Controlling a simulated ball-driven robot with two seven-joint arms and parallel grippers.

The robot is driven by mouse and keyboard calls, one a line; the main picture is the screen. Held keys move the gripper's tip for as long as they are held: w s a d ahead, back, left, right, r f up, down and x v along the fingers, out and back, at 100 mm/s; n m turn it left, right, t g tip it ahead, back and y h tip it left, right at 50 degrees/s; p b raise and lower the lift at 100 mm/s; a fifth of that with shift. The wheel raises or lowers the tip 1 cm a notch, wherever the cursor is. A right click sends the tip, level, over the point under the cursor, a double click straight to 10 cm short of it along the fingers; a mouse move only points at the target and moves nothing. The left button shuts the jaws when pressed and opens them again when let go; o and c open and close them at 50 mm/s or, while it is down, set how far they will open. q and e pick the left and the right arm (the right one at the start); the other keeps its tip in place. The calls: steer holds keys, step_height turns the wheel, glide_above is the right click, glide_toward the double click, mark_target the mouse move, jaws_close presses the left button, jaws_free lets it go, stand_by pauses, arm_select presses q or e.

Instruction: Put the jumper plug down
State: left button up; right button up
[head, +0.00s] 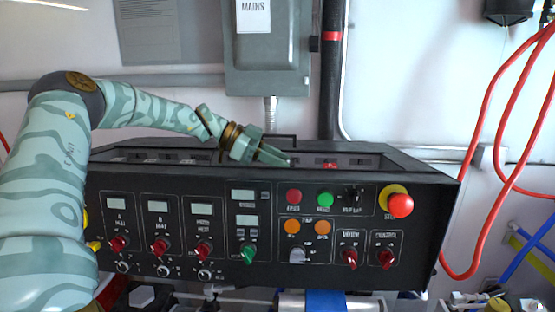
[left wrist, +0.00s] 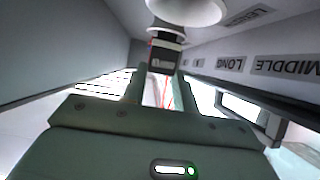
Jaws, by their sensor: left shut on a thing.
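My left gripper (head: 276,156) reaches over the open top of the black console, its fingers pointing down and right into the recess behind the front panel. In the left wrist view, its two fingers (left wrist: 158,88) are shut on a small dark block with a red band and thin red wires, which looks like the jumper plug (left wrist: 162,64). In the head view the held plug is too small or hidden to make out. I cannot tell whether it touches the recess floor. My right gripper is not in view.
The console's front panel (head: 270,278) carries red and green knobs, buttons and a red emergency stop (head: 400,205). In the wrist view, labels reading LONG (left wrist: 231,64) and MIDDLE (left wrist: 287,66) line the right wall, near a white round part (left wrist: 187,10). A red hose (head: 483,105) hangs right.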

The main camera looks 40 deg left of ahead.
arm_select(q)
steer(key=shift+d, duration=0.1)
steer(key=o, duration=1)
steer(key=shift+r, duration=0.15)
steer(key=p+v, duration=0.1)
steer(key=v, duration=1.1)
steer(key=shift+p, duration=0.3)
